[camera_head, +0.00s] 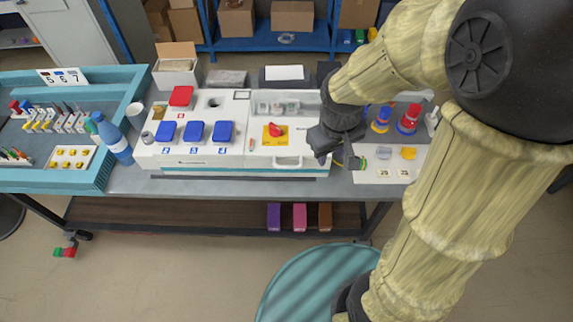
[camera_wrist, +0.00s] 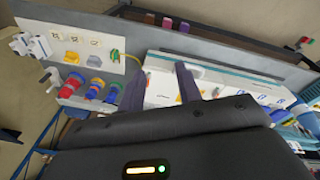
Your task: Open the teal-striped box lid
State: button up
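A white box unit (camera_head: 205,148) with blue and red socket covers stands on the bench, with a thin teal stripe low on its front. A second white unit (camera_head: 264,150) joins it on the right, with a front handle (camera_head: 288,162) and a red rotary switch (camera_head: 275,130) on a yellow plate. I cannot tell which part is the task's lid. My gripper (camera_head: 340,162) is just right of the second unit's front. In the wrist view my gripper (camera_wrist: 160,84) has its two dark fingers apart, with a white box front (camera_wrist: 160,92) beyond them. Nothing is held.
Red and blue industrial plugs (camera_head: 408,120) stand on a panel right of my gripper. A blue bottle (camera_head: 115,140) and a teal tray (camera_head: 95,170) are at the left. Purple, pink and brown boxes (camera_head: 299,216) lie on the lower shelf. The floor in front is mostly clear.

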aim_at(289, 166)
jog(key=w+a+n+h+b, duration=0.2)
jog(key=w+a+n, duration=0.1)
jog(key=a+n, duration=0.3)
jog(key=w+a+f+n+h+b, duration=0.1)
jog(key=w+a+n+h+b, duration=0.1)
jog(key=a+n, duration=0.4)
jog(key=w+a, duration=0.1)
jog(key=a, duration=0.3)
jog(key=shift+a+n, duration=0.3)
jog(key=shift+a, duration=0.05)
jog(key=shift+f, duration=0.2)
jog(key=x, duration=1.7)
jog(key=shift+w+d, duration=0.25)
jog(key=shift+w, duration=0.1)
grip_shut()
